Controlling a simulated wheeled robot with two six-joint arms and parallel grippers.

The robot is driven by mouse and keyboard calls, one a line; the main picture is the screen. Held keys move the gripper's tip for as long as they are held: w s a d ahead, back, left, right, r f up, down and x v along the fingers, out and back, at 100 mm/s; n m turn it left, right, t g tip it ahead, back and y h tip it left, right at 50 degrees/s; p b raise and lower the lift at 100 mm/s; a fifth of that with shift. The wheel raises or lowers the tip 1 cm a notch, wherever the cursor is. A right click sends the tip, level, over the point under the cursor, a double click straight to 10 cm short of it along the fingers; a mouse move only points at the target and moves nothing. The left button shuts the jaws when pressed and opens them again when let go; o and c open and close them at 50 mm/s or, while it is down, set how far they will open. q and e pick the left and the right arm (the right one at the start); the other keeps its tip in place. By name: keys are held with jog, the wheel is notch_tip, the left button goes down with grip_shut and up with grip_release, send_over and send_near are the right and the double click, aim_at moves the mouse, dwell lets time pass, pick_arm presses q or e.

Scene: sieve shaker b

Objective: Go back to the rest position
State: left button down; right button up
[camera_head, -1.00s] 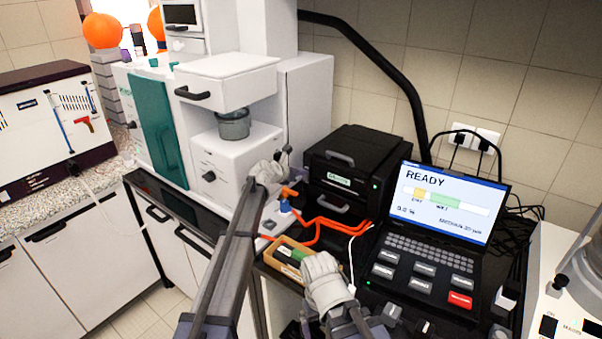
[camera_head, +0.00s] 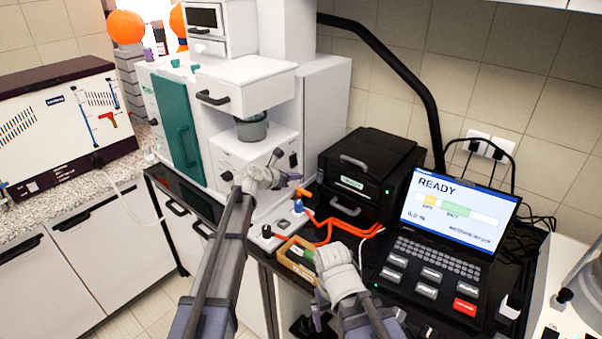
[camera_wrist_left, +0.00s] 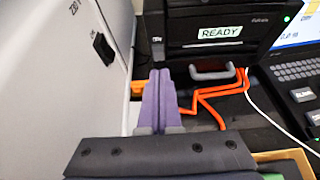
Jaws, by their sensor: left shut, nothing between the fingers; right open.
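My left gripper (camera_head: 293,174) is the higher one in the head view, at the end of the arm reaching up in front of the white machine. In the left wrist view its purple fingers (camera_wrist_left: 160,98) are together with nothing between them, in front of the black box. My right gripper (camera_head: 320,314) is low in the middle of the head view, below its pale wrist and beside the small wooden tray (camera_head: 297,264). It is open; its fingertips are partly hidden and hard to make out.
The white machine (camera_head: 246,82) with a grey pot (camera_head: 252,128) stands behind my left gripper. A black box (camera_head: 368,163) and a laptop (camera_head: 455,215) reading READY are on the right. Orange cables (camera_head: 330,228) cross the black bench. A speckled counter (camera_head: 70,193) lies left.

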pick_arm(q)
jog(key=shift+s+a+r, duration=0.15)
jog(key=s+d+f+m+g, duration=0.2)
jog(key=s+m, duration=0.3)
jog(key=s, duration=0.1)
jog(key=s+d+f+m+g+y, duration=0.1)
jog(key=s+d+f+m+g, duration=0.1)
jog(key=s+m, duration=0.3)
jog(key=s+d+f+m+g+y, duration=0.1)
jog(key=s+d+f+m+g, duration=0.1)
jog(key=s, duration=0.7)
jog(key=shift+s+d+f+m, duration=0.15)
jog(key=shift+d+f+m, duration=0.15)
jog(key=shift+f+m, duration=0.5)
jog(key=shift+s+d+f+m, duration=0.1)
jog(key=shift+d+f+m, duration=0.3)
jog(key=shift+m, duration=0.7)
jog(key=s+a+f+m+g+y, duration=0.2)
jog(key=s+a+m+y, duration=0.1)
jog(key=s+m, duration=0.5)
jog(key=s+a+f+m+g+y, duration=0.2)
jog(key=s+m, duration=0.6)
jog(key=s, duration=0.6)
jog(key=shift+a+m+g+y, duration=0.3)
jog(key=shift+a+m+y, duration=0.1)
jog(key=shift+a+y, duration=0.45)
